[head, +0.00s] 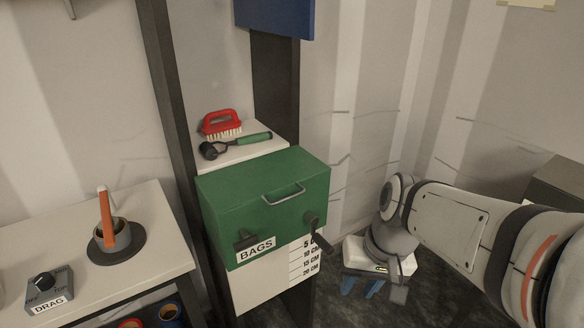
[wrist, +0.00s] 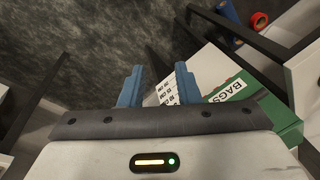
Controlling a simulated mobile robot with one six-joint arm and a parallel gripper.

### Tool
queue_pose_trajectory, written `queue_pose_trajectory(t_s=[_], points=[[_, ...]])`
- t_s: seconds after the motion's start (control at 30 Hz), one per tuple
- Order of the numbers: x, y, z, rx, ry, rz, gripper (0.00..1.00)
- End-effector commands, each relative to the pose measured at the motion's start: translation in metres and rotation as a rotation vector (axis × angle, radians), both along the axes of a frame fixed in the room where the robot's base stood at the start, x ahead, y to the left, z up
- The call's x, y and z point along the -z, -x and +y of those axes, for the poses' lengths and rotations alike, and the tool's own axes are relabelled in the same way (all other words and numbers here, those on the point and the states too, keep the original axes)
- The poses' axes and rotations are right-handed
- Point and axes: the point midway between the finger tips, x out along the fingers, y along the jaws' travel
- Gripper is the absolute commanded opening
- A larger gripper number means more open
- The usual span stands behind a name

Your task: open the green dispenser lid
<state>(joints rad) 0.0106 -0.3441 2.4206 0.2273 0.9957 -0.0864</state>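The green dispenser (head: 222,218), labelled BAGS, stands at the middle of the head view. Its lid (head: 232,180) appears shut and has a thin metal handle (head: 283,195) near its front edge. The dispenser shows partly at the right of the wrist view (wrist: 282,118), cut off by my gripper body. My gripper (head: 361,287) is low, to the right of the dispenser and apart from it. Its blue fingers (wrist: 158,88) point down and stand apart, with nothing held between them.
A red brush (head: 220,123) and a green-handled tool (head: 238,145) lie on a white shelf behind the lid. Dark clips or knobs sit on the dispenser front. A bench at left holds a grey cup (head: 113,236) and a DRAG knob box (head: 48,290). Floor is clear below my gripper.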

Motion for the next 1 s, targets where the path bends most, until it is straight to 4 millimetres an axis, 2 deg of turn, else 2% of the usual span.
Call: queue_pose_trajectory(t_s=[0.03,0.1,0.17,0.3,0.4,0.5,0.6,0.7,0.8,1.0], points=[[0.009,-0.011,0.010,0.017,-0.083,0.056,0.29],[0.011,-0.029,0.028,0.036,-0.224,0.119,0.29],[0.012,-0.048,0.042,0.051,-0.354,0.159,0.29],[0.007,-0.101,0.067,0.083,-0.666,0.196,0.29],[0.002,-0.143,0.073,0.109,-0.873,0.175,0.29],[-0.003,-0.179,0.070,0.133,-1.042,0.130,0.29],[-0.007,-0.205,0.065,0.150,-1.158,0.083,0.29],[-0.009,-0.221,0.060,0.162,-1.227,0.047,0.29],[-0.011,-0.228,0.061,0.166,-1.254,0.032,0.29],[-0.008,-0.233,0.089,0.163,-1.257,0.032,0.29]])
